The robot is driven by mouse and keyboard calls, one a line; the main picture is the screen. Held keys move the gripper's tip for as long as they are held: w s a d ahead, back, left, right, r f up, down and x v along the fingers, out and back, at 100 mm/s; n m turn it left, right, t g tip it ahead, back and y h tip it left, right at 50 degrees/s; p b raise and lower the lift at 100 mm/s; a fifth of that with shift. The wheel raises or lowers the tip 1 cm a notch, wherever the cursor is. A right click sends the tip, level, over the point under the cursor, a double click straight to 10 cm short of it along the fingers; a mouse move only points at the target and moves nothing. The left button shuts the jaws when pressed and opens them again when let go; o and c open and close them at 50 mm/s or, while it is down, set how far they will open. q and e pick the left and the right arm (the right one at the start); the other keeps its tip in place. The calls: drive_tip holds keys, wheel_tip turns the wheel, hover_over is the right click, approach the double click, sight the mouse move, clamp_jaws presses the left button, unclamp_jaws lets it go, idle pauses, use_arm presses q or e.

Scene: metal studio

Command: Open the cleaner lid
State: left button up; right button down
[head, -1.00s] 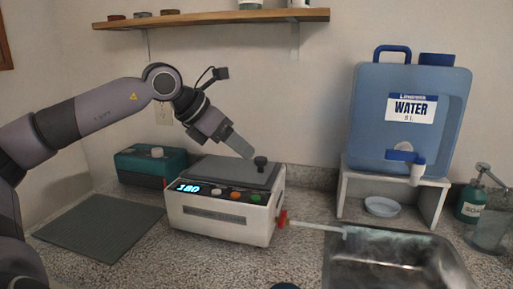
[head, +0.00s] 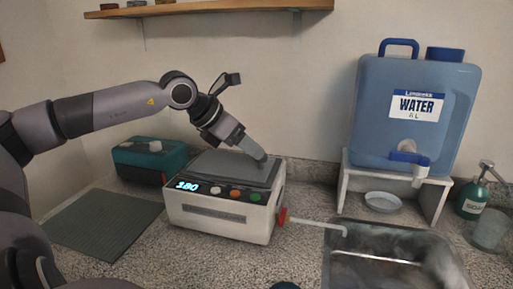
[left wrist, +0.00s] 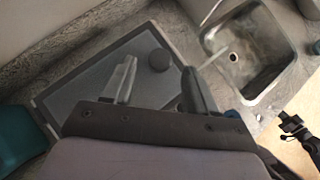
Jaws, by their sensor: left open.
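The cleaner (head: 222,215) is a white box on the counter with a lit "180" display and several buttons. Its grey lid (head: 225,168) lies flat and closed on top. A round black knob (left wrist: 159,60) stands on the lid. In the head view the knob is mostly hidden by my left gripper (head: 262,158), which reaches down over the lid's right side. In the left wrist view the gripper is open. The knob shows in the gap between its fingertips, and contact cannot be told. A dark part at the right edge of that view may be my right gripper.
A red-handled spout (head: 284,217) on the cleaner's right side points over the metal sink (head: 385,262). A teal box (head: 150,165) stands behind left, with a grey mat (head: 100,222) before it. A blue water tank (head: 415,115) stands on a white stand at right.

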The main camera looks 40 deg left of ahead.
use_arm(q)
drive_tip(key=shift+p+x, duration=0.35)
drive_tip(key=shift+x, duration=1.45)
drive_tip(key=shift+c, duration=0.3)
clamp_jaws()
